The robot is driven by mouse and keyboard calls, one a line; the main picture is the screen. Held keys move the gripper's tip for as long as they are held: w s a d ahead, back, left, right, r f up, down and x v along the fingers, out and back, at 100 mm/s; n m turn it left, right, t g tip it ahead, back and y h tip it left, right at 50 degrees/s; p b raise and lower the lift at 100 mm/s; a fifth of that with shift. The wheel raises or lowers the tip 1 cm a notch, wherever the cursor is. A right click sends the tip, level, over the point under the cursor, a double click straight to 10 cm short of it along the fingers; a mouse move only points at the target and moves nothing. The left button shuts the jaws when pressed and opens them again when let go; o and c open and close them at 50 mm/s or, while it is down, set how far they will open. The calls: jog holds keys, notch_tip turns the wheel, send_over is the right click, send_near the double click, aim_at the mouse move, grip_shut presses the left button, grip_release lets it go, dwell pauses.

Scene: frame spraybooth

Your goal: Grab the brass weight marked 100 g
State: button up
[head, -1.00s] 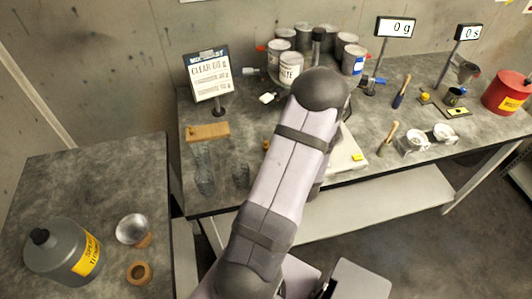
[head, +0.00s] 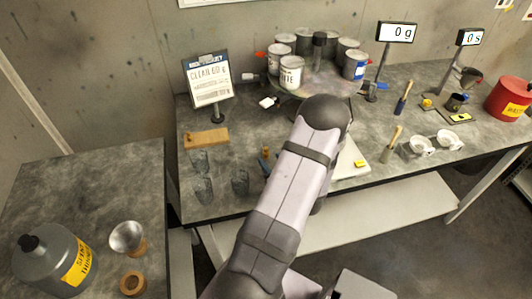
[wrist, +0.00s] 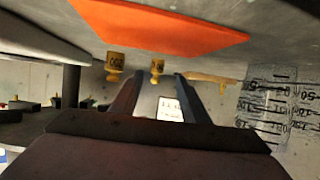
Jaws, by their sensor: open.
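Two small brass weights show in the wrist view, which looks upside down. The larger weight (wrist: 114,62) carries a mark that seems to read 200. The smaller weight (wrist: 157,68) has a mark too small to read surely; I cannot confirm that it is 100 g. My gripper (wrist: 159,82) is open and empty, its fingers pointing towards the smaller weight, which appears between the fingertips and beyond them. In the head view a small brass piece (head: 265,152) shows just left of my arm.
An orange sheet (wrist: 160,24) lies by the weights. Glass beakers (head: 240,182) and a wooden block (head: 206,138) stand left of my arm. A sign (head: 208,80) stands behind. Cans (head: 291,72) crowd the back; a pale scale plate (head: 350,157) is right.

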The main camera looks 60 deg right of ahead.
aim_at(268, 155)
jog(key=shift+w+d, duration=0.1)
jog(key=shift+p+x, duration=1.35)
jog(key=shift+x, duration=1.1)
jog(key=shift+s+d+f, duration=0.15)
jog(key=shift+s+d, duration=0.05)
jog(key=shift+c, duration=0.7)
grip_shut()
